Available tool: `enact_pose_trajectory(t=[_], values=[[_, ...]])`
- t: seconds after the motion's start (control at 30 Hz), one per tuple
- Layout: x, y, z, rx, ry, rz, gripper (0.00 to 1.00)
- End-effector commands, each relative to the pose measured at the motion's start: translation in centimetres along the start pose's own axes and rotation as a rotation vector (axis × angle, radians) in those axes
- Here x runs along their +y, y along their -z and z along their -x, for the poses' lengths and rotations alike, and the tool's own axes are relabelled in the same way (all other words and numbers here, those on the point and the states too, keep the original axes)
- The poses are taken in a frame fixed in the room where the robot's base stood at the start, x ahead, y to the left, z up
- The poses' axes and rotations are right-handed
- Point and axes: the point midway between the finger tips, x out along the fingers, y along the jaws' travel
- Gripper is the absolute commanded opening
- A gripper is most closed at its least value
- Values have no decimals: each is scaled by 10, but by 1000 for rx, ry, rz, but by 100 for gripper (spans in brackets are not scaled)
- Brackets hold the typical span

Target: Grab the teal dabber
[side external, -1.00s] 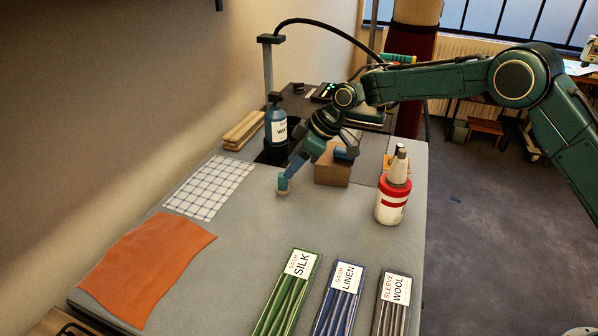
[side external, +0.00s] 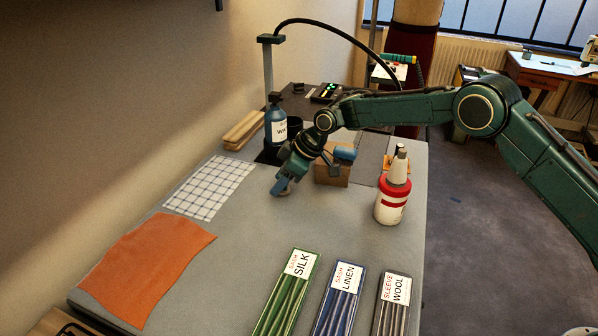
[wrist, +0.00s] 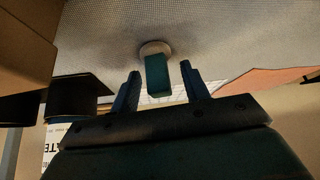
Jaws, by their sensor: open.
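The teal dabber (wrist: 156,76) has a block-shaped teal handle on a round pale base, and stands on the grey table. In the wrist view it shows between and beyond the two blue fingers of my gripper (wrist: 160,70), with a gap on each side. The fingers are apart and hold nothing. In the side view my gripper (side external: 279,186) is tilted low at the dabber, hiding most of it; a bit of its base (side external: 285,194) shows. Whether the fingertips reach alongside the handle is hard to tell.
A cardboard box (side external: 331,178) stands close to the right of my gripper, and a red-and-white bottle (side external: 391,206) farther right. A checked cloth (side external: 210,188) and an orange cloth (side external: 148,265) lie left. The table's middle is clear.

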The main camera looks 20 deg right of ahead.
Motion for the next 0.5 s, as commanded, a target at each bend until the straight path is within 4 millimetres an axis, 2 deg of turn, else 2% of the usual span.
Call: enact_pose_trajectory(t=[0.13,0.5], values=[[0,0,-9,0,0,1,46],[0,0,-10,0,0,0,46]])
